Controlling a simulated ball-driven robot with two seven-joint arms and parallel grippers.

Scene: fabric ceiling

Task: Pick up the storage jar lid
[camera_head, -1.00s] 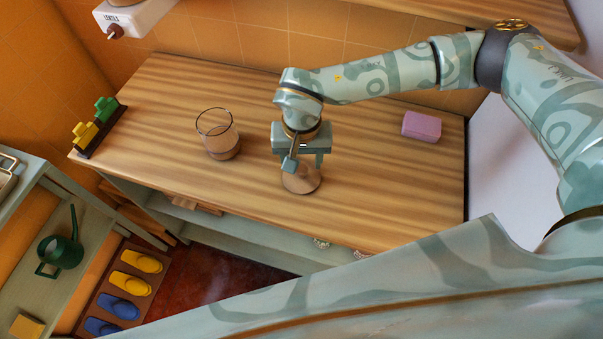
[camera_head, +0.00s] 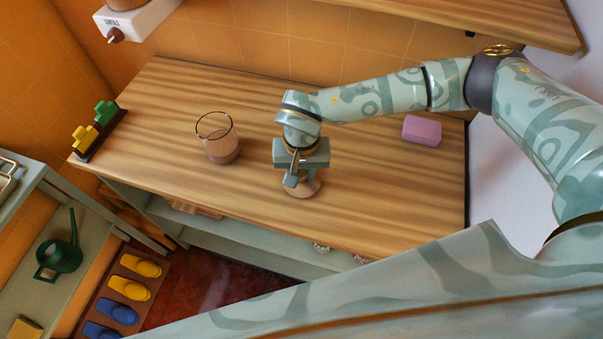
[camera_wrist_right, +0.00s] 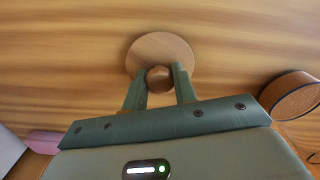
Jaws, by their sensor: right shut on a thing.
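The storage jar lid is a round, light wooden disc (camera_head: 306,188) near the front edge of the wooden counter, with a raised knob (camera_wrist_right: 158,79) in its middle. My right gripper (camera_head: 300,178) is over the lid, pointing down, and hides part of it. In the right wrist view its two fingers (camera_wrist_right: 160,77) are shut on the knob, one on each side. The lid appears to lie flat on the counter; I see no clear gap under it. An open glass jar (camera_head: 213,130) with brown contents stands to the left of the lid. My left gripper is not in view.
A pink block (camera_head: 422,130) lies at the counter's right. A dark rack with yellow and green pieces (camera_head: 97,130) stands at the left end. The counter (camera_head: 380,195) between lid and right edge is clear. A wooden shelf (camera_head: 480,15) overhangs the back right.

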